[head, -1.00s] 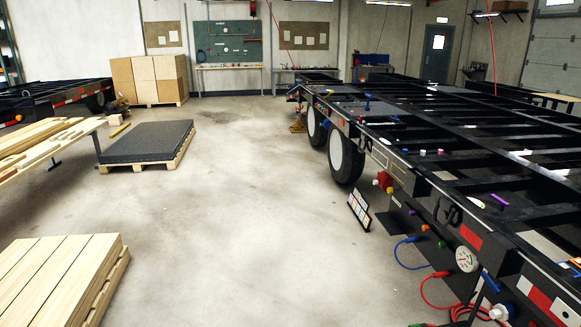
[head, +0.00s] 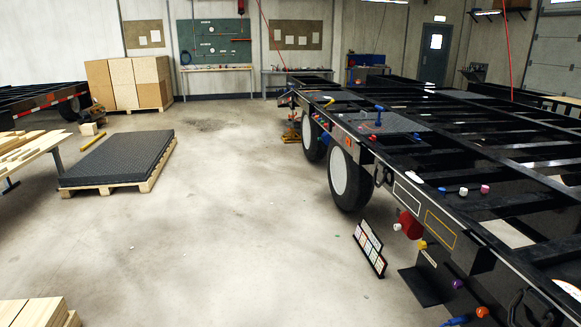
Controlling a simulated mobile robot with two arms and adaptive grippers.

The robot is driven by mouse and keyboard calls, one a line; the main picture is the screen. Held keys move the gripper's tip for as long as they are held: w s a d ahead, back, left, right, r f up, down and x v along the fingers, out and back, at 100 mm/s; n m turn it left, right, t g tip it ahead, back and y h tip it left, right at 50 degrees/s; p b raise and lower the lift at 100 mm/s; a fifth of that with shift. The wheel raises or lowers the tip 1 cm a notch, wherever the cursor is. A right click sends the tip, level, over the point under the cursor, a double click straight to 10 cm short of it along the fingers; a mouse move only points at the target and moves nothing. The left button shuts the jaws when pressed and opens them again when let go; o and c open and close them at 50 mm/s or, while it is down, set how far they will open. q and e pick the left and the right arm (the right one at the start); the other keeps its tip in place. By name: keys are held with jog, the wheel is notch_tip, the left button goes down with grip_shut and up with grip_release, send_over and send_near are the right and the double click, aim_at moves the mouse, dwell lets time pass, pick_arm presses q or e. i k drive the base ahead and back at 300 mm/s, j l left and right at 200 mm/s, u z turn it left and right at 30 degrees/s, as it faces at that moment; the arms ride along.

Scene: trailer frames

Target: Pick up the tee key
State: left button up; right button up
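A small blue upright piece (head: 378,116) stands on the dark deck plate of the trailer frame, right of the picture's middle. Its top looks wider than its stem, like a T handle, so it may be the tee key; it is too small to be sure. A yellow piece (head: 329,102) and a thin red and blue piece (head: 365,122) lie near it on the deck. Neither of my grippers is in view.
The trailer frame (head: 470,185) fills the right side, with a wheel (head: 350,168) and colored fittings along its edge. A chart stand (head: 369,247) is on the floor beside it. A pallet with dark sheets (head: 118,160) stands left. The middle floor is clear.

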aim_at(378, 123)
jog(key=i, duration=1.8)
jog(key=i+z, duration=0.15)
jog(key=i, duration=0.3)
jog(key=i+j+z, duration=0.1)
jog(key=i, duration=0.35)
jog(key=i+j+z, duration=0.15)
jog(key=i, duration=0.3)
jog(key=i+j+z, duration=0.1)
jog(key=i, duration=0.35)
jog(key=i+j+z, duration=0.8)
jog(key=i, duration=0.1)
